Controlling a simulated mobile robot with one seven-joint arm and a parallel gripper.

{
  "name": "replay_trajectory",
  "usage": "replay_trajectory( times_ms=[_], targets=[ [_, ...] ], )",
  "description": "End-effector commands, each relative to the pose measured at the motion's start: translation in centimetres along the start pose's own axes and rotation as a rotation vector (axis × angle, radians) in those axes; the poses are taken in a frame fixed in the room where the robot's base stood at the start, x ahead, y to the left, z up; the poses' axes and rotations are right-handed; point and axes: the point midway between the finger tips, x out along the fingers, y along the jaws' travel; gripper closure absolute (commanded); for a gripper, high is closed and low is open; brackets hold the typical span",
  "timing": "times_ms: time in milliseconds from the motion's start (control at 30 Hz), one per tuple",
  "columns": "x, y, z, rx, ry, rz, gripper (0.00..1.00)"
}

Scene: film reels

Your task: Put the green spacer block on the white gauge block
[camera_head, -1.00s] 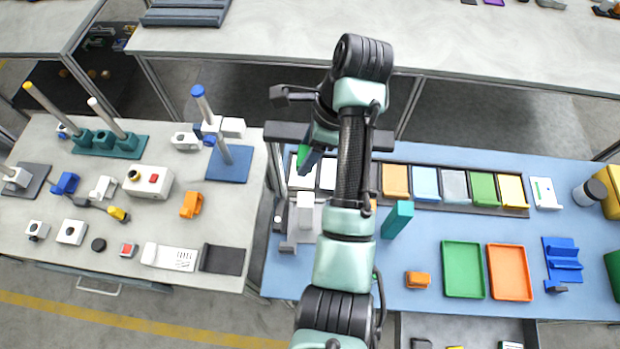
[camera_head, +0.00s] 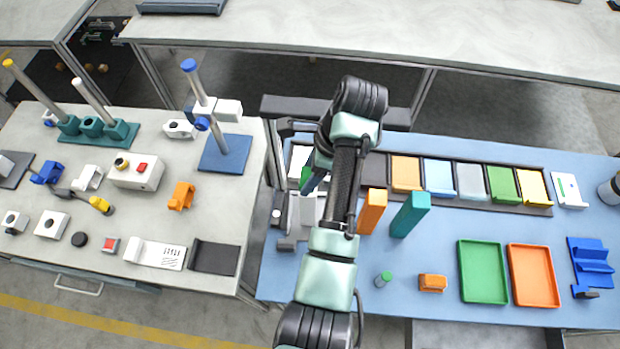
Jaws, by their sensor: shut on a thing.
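The green spacer block (camera_head: 305,175) shows as a small green patch at my gripper (camera_head: 311,182), at the left end of the blue table. My gripper is shut on it; the arm and the dark fingers hide most of the block. A white block (camera_head: 306,205), which looks like the white gauge block, stands on a grey fixture just below the gripper in the picture. My arm partly covers its right side. I cannot tell the height gap between the green block and the white one, and no contact between them can be made out.
A row of coloured bins (camera_head: 440,178) runs along the back. An orange block (camera_head: 372,211) and a teal block (camera_head: 410,215) stand right of my arm. A green tray (camera_head: 483,272) and an orange tray (camera_head: 533,275) lie further right. A gap separates the left table (camera_head: 150,215).

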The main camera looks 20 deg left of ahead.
Motion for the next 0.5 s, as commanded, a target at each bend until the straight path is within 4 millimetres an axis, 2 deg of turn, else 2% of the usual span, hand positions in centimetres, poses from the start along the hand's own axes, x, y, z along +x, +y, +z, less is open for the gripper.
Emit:
replay_trajectory(
  times_ms=[100, 200, 500],
  targets=[
    [1.6, 0.1, -0.6, 0.003, 0.0, 0.003, 0.97],
    [2.4, 0.0, -0.8, 0.001, 0.0, 0.001, 0.97],
    [2.6, 0.0, -0.8, 0.001, 0.0, 0.0, 0.97]
  ],
)
